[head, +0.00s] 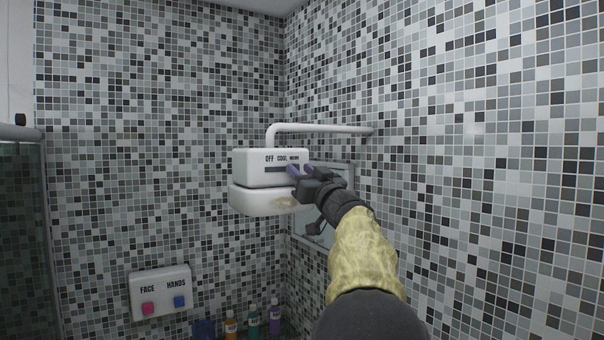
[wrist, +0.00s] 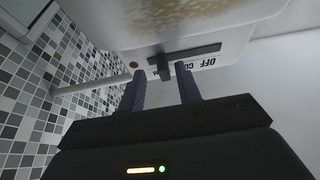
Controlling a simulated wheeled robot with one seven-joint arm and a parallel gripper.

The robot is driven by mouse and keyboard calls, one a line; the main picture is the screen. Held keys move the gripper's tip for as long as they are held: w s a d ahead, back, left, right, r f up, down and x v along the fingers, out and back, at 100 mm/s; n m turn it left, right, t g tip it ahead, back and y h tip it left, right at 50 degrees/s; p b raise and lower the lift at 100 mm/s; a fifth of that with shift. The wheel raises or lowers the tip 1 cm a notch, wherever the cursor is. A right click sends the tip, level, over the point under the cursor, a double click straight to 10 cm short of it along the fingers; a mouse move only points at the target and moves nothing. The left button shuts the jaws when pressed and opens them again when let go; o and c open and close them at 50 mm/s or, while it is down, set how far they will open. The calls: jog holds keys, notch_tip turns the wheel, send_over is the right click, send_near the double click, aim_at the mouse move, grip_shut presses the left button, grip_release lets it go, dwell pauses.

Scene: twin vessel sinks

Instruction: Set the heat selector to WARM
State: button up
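The white heater box (head: 252,168) hangs near the wall corner, with the labels OFF, COOL and WARM above a dark slot (head: 275,169). In the wrist view the box appears upside down, with the slot (wrist: 205,50) and a dark selector knob (wrist: 164,64) sticking out of it, toward the end away from OFF. My gripper (head: 298,170) is at the WARM end of the box front. In the wrist view my gripper (wrist: 160,78) has its two purple fingers apart, one on each side of the knob. Contact with the knob cannot be made out. In the head view the gripper hides the knob.
A white pipe (head: 320,129) runs from the box to the right wall. A FACE/HANDS panel (head: 160,291) with pink and blue buttons is low on the left wall. Several bottles (head: 253,322) stand below. A red dot (wrist: 134,65) shows on the box.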

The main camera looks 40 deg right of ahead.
jog(key=shift+a, duration=0.1)
jog(key=b+v, duration=0.9)
jog(key=v, duration=0.8)
jog(key=shift+s, duration=0.2)
